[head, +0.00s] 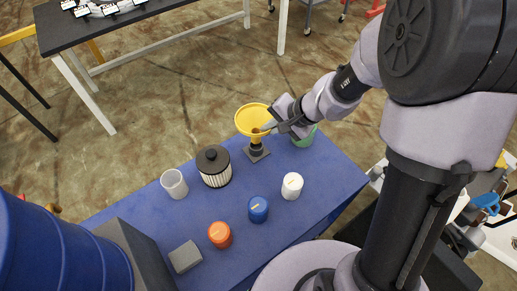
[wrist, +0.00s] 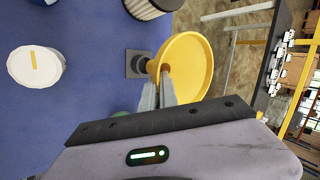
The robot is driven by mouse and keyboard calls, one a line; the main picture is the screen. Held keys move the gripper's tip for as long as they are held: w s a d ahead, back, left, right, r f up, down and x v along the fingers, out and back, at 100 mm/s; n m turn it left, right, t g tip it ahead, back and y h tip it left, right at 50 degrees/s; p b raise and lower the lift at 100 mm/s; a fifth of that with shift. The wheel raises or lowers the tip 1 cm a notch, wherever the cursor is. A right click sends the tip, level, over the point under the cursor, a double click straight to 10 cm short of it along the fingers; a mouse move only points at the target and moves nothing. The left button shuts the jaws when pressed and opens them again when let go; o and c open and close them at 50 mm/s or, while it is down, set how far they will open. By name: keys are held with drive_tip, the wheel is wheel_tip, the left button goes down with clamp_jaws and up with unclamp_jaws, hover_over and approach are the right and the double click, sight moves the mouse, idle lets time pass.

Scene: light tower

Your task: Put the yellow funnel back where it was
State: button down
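The yellow funnel (head: 252,118) is at the far side of the blue table, wide mouth up, directly over a dark stand with a square base (head: 259,155). It also shows in the wrist view (wrist: 197,62), its narrow end toward the stand's square plate (wrist: 134,65). I cannot tell whether the funnel rests in the stand or hangs just above it. My gripper (head: 264,127) reaches in from the right. In the wrist view its two fingers (wrist: 160,80) are close together on the funnel's wall, one overlapping the inside of the bowl.
On the blue table (head: 215,255) stand a black-capped filter (head: 214,168), a clear cup (head: 174,184), white (head: 292,186), blue (head: 258,209) and orange (head: 220,235) containers and a grey block (head: 185,257). A green container (head: 305,138) is partly hidden beside my gripper.

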wheel_tip(320, 180, down, 6)
drive_tip(key=shift+b, duration=1.25)
drive_tip(key=shift+f, duration=0.1)
drive_tip(key=shift+f, duration=0.1)
drive_tip(key=c, duration=1.6)
unclamp_jaws()
drive_tip(key=shift+c, duration=0.2)
